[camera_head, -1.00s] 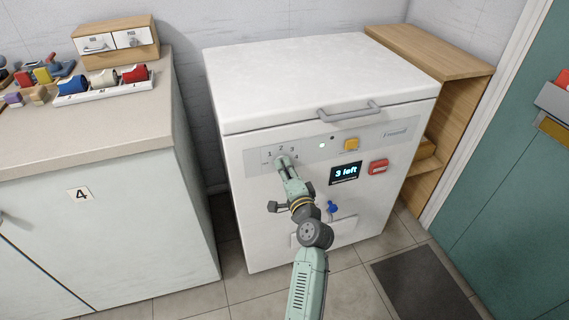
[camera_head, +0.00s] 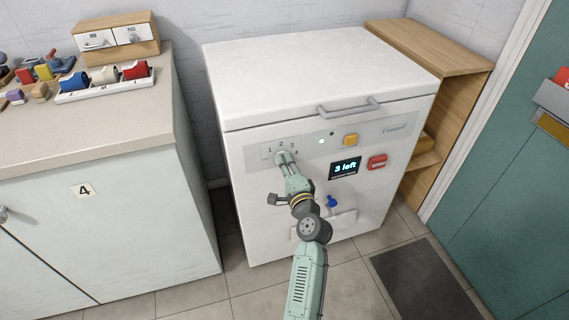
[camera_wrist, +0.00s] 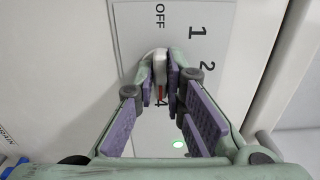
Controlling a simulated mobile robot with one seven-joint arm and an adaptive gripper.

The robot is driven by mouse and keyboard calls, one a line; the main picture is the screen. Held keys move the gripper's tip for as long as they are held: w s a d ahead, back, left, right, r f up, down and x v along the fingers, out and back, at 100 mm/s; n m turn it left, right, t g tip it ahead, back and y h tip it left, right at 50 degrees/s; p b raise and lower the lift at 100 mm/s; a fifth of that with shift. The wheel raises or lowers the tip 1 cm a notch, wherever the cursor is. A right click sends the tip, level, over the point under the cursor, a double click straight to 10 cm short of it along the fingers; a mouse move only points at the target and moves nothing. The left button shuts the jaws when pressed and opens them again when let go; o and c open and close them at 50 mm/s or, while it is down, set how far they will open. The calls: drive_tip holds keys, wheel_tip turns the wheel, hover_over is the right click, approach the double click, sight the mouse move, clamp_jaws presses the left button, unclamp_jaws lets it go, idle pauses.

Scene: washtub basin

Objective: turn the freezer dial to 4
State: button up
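The freezer (camera_head: 330,75) is a white chest with a lid handle and a grey control panel. Its dial (camera_wrist: 160,66) is a white knob, seen in the wrist view between my fingertips. OFF is printed above it, 1 and 2 to the right and a partly covered 4 below; 3 is hidden. A red mark on the knob points down toward the 4. My gripper (camera_wrist: 161,88) has its purple pads closed against both sides of the knob. In the head view my gripper (camera_head: 284,160) covers the dial.
The panel also has a lit indicator (camera_head: 321,141), a yellow button (camera_head: 350,140), a display reading "3 left" (camera_head: 345,168) and a red switch (camera_head: 377,162). A blue tap (camera_head: 331,202) sits below. A counter (camera_head: 100,135) stands left, a wooden shelf (camera_head: 440,50) right.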

drive_tip(key=o, duration=0.4)
drive_tip(key=shift+s, duration=0.1)
drive_tip(key=v, duration=1.2)
